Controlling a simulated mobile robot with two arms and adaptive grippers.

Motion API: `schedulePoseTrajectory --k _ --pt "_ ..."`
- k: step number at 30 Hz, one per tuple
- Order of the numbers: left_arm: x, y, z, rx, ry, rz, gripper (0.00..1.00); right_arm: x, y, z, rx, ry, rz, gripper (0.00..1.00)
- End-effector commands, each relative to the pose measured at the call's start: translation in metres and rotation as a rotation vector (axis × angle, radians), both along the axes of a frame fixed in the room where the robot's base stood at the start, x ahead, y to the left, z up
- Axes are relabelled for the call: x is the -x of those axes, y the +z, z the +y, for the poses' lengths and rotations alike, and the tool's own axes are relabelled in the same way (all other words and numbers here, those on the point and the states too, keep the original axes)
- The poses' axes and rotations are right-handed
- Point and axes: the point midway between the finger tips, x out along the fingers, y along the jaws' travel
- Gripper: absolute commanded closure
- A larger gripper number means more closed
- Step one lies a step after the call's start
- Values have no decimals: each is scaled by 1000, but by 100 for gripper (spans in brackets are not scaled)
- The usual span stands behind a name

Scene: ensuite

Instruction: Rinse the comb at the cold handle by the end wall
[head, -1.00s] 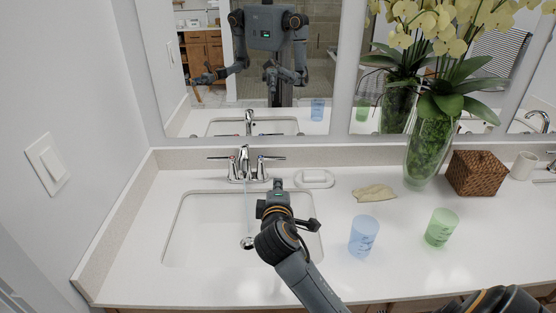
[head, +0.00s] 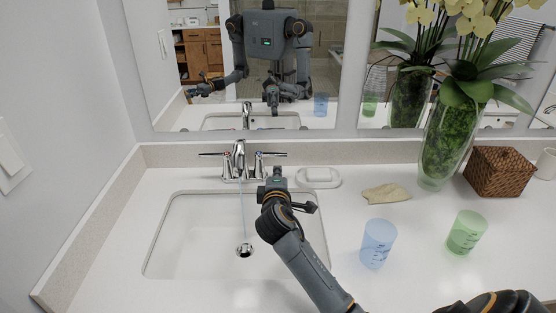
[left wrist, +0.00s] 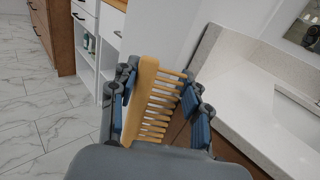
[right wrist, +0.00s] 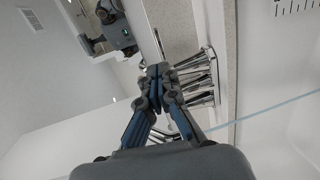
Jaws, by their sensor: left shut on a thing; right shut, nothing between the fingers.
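The yellow wooden comb (left wrist: 155,100) is held between the fingers of my left gripper (left wrist: 160,95) in the left wrist view, beside the counter's edge. The left gripper is outside the direct head view. The chrome faucet (head: 239,160) stands behind the sink, with its left handle (head: 213,155) on the end-wall side and a right handle (head: 268,155). A thin water stream (head: 242,205) falls from the spout. My right gripper (head: 276,172) is shut and empty just in front of the right handle. Its fingertips (right wrist: 158,72) are close to the faucet (right wrist: 195,80) in the right wrist view; contact is unclear.
The sink basin (head: 190,235) is empty. The end wall (head: 70,90) rises at left.

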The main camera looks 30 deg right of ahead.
Motion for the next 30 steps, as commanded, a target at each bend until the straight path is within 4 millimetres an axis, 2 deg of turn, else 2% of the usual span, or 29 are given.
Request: schedulePoseTrajectory --k 6,12,18,30 --pt "0 5 0 0 0 0 74 -39 -6 -27 0 -2 1 100" --pt "0 8 0 0 0 0 74 -61 -11 -42 0 -1 0 100" --pt "0 9 0 0 0 0 74 -70 -13 -48 -1 0 -1 100" --pt "0 8 0 0 0 0 74 -73 -14 -50 -1 0 -1 100"
